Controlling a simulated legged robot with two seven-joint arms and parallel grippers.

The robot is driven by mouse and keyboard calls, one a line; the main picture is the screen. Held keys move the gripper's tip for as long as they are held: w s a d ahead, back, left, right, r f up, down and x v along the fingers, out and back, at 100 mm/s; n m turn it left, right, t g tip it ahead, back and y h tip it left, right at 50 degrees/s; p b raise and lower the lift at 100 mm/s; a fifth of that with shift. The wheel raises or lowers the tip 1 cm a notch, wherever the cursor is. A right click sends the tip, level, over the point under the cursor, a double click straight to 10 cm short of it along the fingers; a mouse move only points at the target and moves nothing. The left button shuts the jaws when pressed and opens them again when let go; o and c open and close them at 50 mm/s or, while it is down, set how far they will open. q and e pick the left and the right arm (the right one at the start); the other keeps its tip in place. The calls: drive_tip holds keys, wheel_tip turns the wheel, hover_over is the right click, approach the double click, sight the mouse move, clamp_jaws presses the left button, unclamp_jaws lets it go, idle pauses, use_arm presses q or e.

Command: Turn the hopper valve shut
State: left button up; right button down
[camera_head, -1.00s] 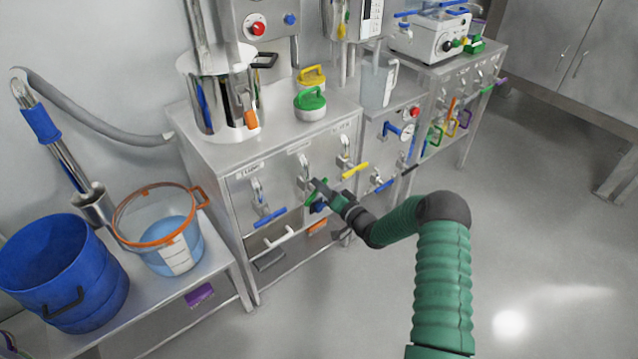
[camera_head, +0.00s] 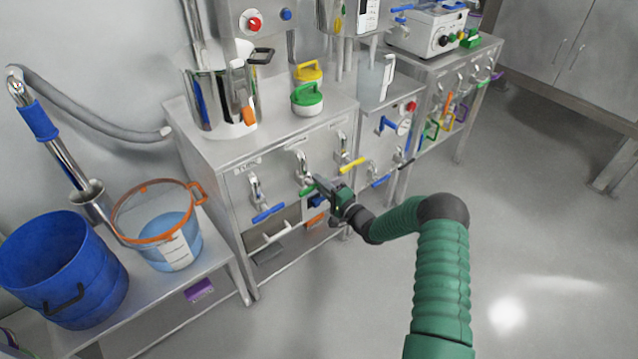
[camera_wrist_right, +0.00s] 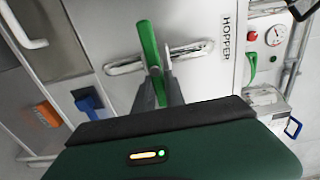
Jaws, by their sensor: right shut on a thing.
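The hopper valve's green handle (camera_head: 307,191) is on the front of the steel cabinet, between a blue-handled valve and a yellow-handled valve. In the right wrist view the green handle (camera_wrist_right: 148,45) crosses a shiny metal valve body (camera_wrist_right: 190,51), and a HOPPER label (camera_wrist_right: 226,38) is beside it. My right gripper (camera_head: 320,183) is at the handle, its fingers shut around it. In the right wrist view the two dark fingers (camera_wrist_right: 160,84) sit either side of the handle's lower part. My left gripper is not in view.
The blue handle (camera_head: 268,214) and yellow handle (camera_head: 352,165) are close on either side. A white bar handle (camera_head: 277,233) is below. A blue bucket (camera_head: 62,270) and a clear tub with orange rim (camera_head: 160,235) stand at left. The floor at right is clear.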

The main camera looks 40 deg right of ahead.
drive_tip(key=shift+d, duration=0.4)
drive_tip(key=c, duration=1.7)
unclamp_jaws()
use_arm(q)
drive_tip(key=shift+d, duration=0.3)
use_arm(e)
drive_tip(key=o, duration=0.3)
drive_tip(key=shift+f, duration=0.15)
